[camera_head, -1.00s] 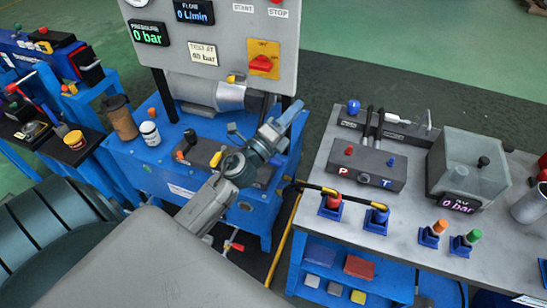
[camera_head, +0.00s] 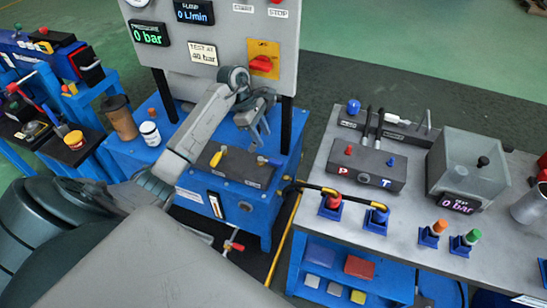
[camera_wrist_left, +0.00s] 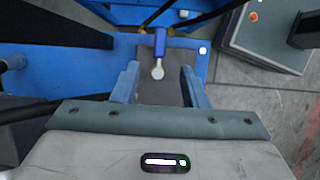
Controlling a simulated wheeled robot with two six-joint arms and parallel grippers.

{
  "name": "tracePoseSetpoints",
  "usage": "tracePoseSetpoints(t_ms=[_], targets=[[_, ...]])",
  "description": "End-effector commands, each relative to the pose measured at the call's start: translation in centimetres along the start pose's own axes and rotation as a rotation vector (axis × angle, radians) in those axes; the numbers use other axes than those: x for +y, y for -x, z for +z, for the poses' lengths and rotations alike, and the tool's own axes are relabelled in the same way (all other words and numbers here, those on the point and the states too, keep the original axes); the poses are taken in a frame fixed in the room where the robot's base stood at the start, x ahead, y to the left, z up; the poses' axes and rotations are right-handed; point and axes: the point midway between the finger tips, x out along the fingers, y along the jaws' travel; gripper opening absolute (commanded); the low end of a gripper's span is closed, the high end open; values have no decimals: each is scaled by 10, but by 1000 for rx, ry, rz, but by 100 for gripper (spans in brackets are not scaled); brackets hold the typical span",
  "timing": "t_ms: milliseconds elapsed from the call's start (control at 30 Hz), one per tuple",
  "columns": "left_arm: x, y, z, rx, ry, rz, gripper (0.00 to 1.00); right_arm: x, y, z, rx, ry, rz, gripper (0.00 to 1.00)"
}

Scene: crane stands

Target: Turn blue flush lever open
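The blue flush lever (camera_head: 264,160) sits at the right end of a dark valve block on the blue power unit. In the left wrist view the blue lever (camera_wrist_left: 159,42) lies near the top centre, with a pale round knob below it. My left gripper (camera_head: 261,141) hangs just above the lever, pointing down. In the wrist view my left gripper (camera_wrist_left: 160,84) is open, its two fingers on either side of the lever's line with nothing between them. I cannot tell whether a finger touches the lever. My right gripper is not in view.
A yellow lever (camera_head: 216,157) stands on the same dark block (camera_head: 236,170). The control panel (camera_head: 225,75) rises behind on black posts. A brown cup (camera_head: 119,117) and white jar (camera_head: 150,133) stand left. A grey bench (camera_head: 400,215) with hose fittings is right.

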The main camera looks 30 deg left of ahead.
Motion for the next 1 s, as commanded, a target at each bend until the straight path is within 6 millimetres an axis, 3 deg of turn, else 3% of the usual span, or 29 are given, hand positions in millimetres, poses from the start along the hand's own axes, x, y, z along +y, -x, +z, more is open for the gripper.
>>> tracePoseSetpoints(t_ms=[167,600,1000], targets=[[-1,-20,1,1,1,-7,40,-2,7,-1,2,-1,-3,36],[-1,-95,1,1,1,-5,40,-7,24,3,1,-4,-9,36],[-1,-106,0,2,0,-3,40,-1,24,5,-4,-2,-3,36]])
